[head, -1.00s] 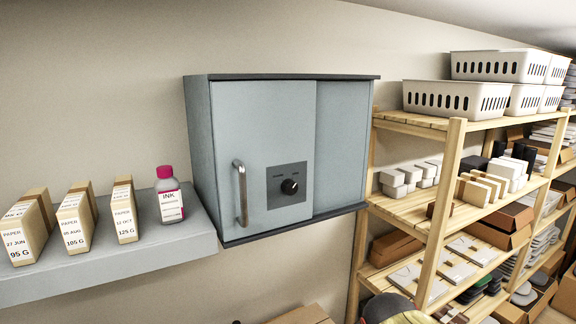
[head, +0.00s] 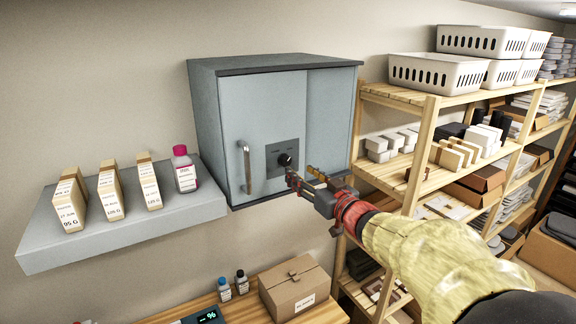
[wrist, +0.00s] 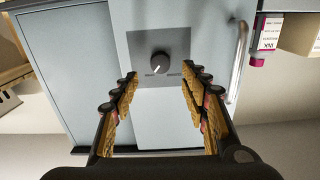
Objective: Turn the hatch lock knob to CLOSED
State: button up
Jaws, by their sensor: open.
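The hatch lock knob (head: 284,159) is a round black dial on a dark grey plate on the blue-grey cabinet door (head: 226,117). In the wrist view the knob (wrist: 160,62) sits just beyond and between my fingertips, with no contact visible. Its pale mark points to the lower left there, toward the left of two small labels, which are too small to read. My gripper (head: 300,177) is open and empty in front of the plate, slightly right of and below the knob in the head view. The wrist view shows its spread fingers (wrist: 159,78) pointing at the plate.
A vertical bar handle (head: 246,167) is left of the plate. A grey shelf (head: 120,230) at left holds paper boxes and an ink bottle (head: 184,168). Wooden racks (head: 420,140) stand close on the right. Below are a cardboard box (head: 300,285) and small bottles on a table.

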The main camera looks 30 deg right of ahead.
aim_at(287, 162)
jog(key=w+p, duration=0.1)
jog(key=w, duration=0.6)
jog(key=shift+w+a+p, duration=0.2)
jog(key=shift+p, duration=0.2)
jog(key=c, duration=1.2)
jog(key=shift+o, duration=0.2)
